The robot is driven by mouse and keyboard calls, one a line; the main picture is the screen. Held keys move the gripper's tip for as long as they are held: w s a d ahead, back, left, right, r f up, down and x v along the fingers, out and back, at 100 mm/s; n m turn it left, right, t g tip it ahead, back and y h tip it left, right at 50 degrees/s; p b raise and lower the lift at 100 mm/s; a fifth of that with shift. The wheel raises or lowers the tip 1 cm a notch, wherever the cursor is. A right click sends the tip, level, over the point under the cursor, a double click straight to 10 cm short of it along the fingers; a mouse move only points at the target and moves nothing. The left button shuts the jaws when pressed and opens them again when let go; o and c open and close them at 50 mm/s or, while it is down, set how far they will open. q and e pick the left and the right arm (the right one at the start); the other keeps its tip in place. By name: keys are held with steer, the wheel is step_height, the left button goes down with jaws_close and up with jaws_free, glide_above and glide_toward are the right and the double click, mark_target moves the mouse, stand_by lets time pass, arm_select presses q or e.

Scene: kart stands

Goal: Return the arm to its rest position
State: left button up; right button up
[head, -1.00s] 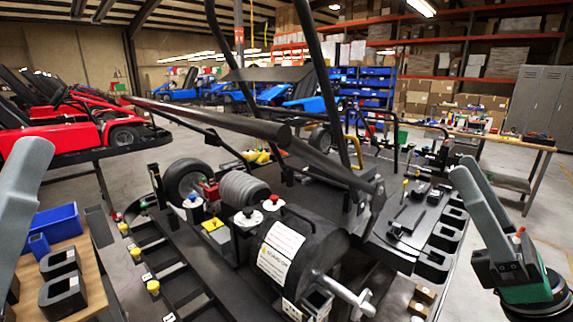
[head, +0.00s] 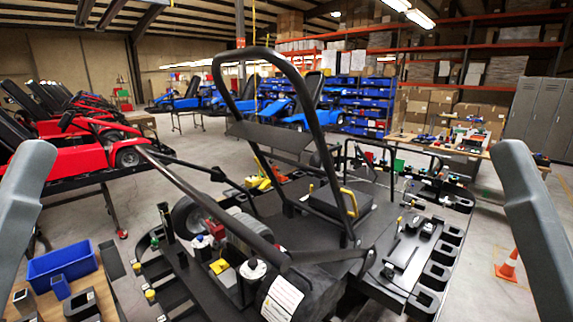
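My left arm (head: 18,215) shows as a grey link at the left edge of the head view. My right arm (head: 545,230) shows as a grey link at the right edge. Both links run down out of the picture, and neither gripper is in view. Between them stands the dark kart stand (head: 395,250) with a black hoop-shaped bar (head: 305,85) rising from it. Neither visible link touches the stand.
A wooden table with a blue bin (head: 62,263) is at the lower left. Red karts (head: 75,155) stand at the left and blue karts (head: 300,100) at the back. An orange cone (head: 508,266) is on the floor at the right, beside clear floor.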

arm_select(q)
step_height(320, 180, up, 19)
steer(key=p, duration=1.4)
steer(key=shift+p, duration=0.4)
arm_select(e)
step_height(320, 180, up, 19)
